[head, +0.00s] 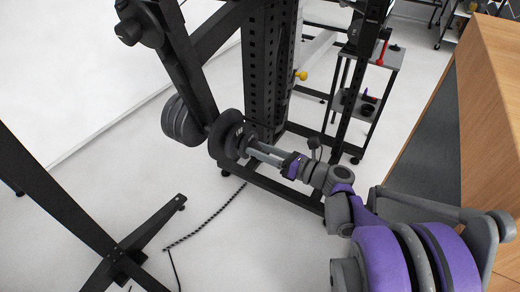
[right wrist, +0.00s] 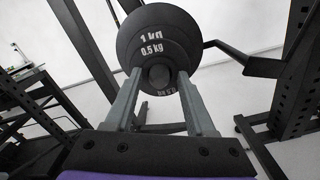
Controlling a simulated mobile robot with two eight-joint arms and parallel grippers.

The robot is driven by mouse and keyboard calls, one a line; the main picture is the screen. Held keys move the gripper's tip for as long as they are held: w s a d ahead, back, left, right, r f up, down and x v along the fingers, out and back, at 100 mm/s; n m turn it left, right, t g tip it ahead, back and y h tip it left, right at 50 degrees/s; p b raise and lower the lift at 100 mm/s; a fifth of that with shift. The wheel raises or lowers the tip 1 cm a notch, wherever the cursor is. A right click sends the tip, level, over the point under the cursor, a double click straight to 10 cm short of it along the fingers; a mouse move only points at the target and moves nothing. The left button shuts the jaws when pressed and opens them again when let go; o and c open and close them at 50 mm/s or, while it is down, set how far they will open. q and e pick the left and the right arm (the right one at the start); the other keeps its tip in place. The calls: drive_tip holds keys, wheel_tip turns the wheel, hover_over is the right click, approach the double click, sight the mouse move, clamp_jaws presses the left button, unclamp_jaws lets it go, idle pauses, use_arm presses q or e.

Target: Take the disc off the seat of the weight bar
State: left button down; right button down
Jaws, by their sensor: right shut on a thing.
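My right gripper (head: 246,147) reaches in from the right to a dark round disc (head: 225,132) on the black rack's weight bar. In the right wrist view the disc (right wrist: 158,22) faces me, with "1 kg" and "0.5 kg" in white on its stepped face. The two grey fingers (right wrist: 159,78) stand on either side of its round middle and are shut on it. The bar and its seat behind the disc are mostly hidden. I cannot tell whether the disc still touches the seat. My left gripper is not in view.
More dark discs (head: 178,122) sit just left on the same rack. A perforated black upright (head: 268,70) stands close behind the gripper. A grey shelf cart (head: 372,72) stands behind, and a wooden panel (head: 495,110) is at right. The floor at lower left has a black stand foot (head: 125,265).

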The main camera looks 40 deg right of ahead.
drive_tip(key=p+v, duration=0.1)
drive_tip(key=v, duration=0.7)
drive_tip(key=shift+s, duration=0.35)
idle(1.1)
drive_tip(key=shift+d, duration=0.2)
drive_tip(key=v, duration=0.3)
drive_tip(key=shift+s+p, duration=0.3)
drive_tip(key=shift+p, duration=0.05)
idle(0.3)
drive_tip(key=shift+s+d+f, duration=0.1)
drive_tip(key=shift+s+d, duration=0.05)
drive_tip(key=shift+s, duration=0.1)
idle(0.6)
